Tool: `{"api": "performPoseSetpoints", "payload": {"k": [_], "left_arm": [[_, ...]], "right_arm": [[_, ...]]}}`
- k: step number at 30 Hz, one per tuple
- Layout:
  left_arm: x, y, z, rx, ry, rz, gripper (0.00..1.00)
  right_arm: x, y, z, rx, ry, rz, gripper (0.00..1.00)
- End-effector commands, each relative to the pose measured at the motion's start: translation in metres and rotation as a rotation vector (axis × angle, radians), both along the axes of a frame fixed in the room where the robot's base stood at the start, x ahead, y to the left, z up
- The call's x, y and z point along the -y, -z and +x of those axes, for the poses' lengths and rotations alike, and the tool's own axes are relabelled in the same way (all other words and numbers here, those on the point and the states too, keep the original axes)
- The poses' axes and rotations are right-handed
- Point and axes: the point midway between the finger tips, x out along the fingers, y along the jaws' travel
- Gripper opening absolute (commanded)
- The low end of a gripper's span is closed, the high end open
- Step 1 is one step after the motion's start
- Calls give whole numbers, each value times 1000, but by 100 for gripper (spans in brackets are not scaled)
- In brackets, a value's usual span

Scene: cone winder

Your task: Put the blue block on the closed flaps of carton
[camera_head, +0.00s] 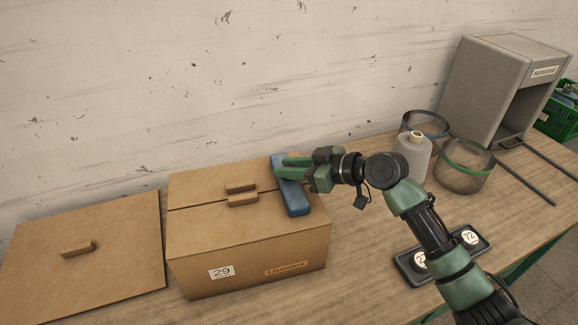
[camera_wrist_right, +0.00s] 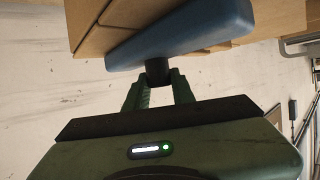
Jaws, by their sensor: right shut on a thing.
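The carton (camera_head: 240,262), labelled 29, stands on the table with both top flaps (camera_head: 212,213) closed and their two small handles side by side. The long blue block (camera_head: 294,199) is over the right end of the flaps, lying across the seam. It looks level and on or just above the flaps; I cannot tell if it touches. My right gripper (camera_head: 279,169) is shut on the block's dark knob. In the right wrist view, the fingers (camera_wrist_right: 158,84) grip that knob, with the blue block (camera_wrist_right: 185,38) beyond it. My left gripper is not in view.
A flat cardboard lid with a handle (camera_head: 100,225) is left of the carton. To the right are a thread cone (camera_head: 412,160), two ring-like tubs (camera_head: 462,172), a dark tray with numbered discs (camera_head: 441,257) and a grey housing (camera_head: 490,85). A wall stands behind.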

Motion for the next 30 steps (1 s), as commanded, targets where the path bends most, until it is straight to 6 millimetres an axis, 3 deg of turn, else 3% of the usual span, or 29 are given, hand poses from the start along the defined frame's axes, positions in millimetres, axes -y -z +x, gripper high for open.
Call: {"api": "performPoseSetpoints", "payload": {"k": [4,5,7,19,30], "left_arm": [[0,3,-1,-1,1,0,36],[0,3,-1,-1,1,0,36],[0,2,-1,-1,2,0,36],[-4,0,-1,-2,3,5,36],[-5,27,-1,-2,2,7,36]], "right_arm": [[0,0,1,5,0,3,0],[0,3,0,0,0,0,27],[0,2,0,0,0,0,46],[2,-1,-1,0,1,-1,46],[58,-24,-36,2,2,-5,46]]}}
